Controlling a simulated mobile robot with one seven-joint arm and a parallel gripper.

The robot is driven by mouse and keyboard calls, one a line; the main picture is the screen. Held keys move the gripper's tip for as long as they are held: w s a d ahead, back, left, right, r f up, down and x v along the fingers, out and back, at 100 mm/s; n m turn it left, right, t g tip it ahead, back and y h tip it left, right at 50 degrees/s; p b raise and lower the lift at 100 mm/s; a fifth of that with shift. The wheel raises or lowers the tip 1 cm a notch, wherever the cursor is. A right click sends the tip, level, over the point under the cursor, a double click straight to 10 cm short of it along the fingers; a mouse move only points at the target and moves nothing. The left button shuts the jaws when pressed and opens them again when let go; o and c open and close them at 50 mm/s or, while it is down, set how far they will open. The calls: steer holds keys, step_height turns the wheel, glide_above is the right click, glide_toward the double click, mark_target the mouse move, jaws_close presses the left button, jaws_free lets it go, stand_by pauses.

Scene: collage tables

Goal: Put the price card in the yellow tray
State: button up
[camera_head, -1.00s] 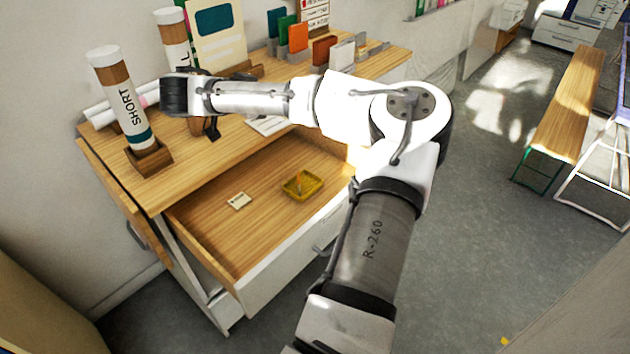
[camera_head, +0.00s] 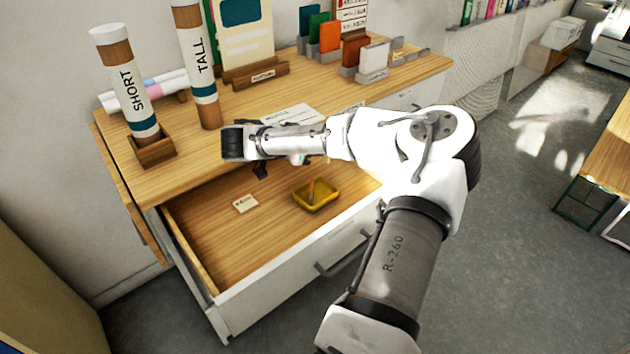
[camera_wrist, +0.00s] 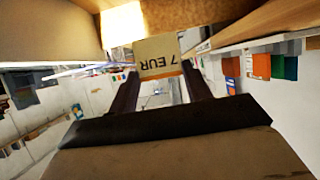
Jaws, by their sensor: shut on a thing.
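A small cream price card (camera_wrist: 158,56) reading "7 EUR" is pinched between my fingertips in the wrist view. The held card cannot be made out in the head view. The yellow tray (camera_head: 327,201) is a small shallow dish on the drawer floor with an orange stick-like thing (camera_head: 311,188) in it. The gripper is apart from the tray.
A small pale label (camera_head: 246,204) lies in the open drawer (camera_head: 240,241), left of the tray. On the desk (camera_head: 184,172) above stand the SHORT tube (camera_head: 127,88) in a wooden holder, the TALL tube (camera_head: 196,70) and several coloured cards in stands. The drawer's front left floor is clear.

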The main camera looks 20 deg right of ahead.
step_height(320, 180, down, 12)
steer(key=shift+p, duration=0.9)
steer(key=shift+f+b, duration=0.3)
steer(key=shift+f, duration=0.05)
steer(key=o, duration=0.9)
steer(key=shift+r, duration=0.15)
steer(key=shift+r, duration=0.15)
steer(key=b+v, duration=0.2)
steer(key=v, duration=1)
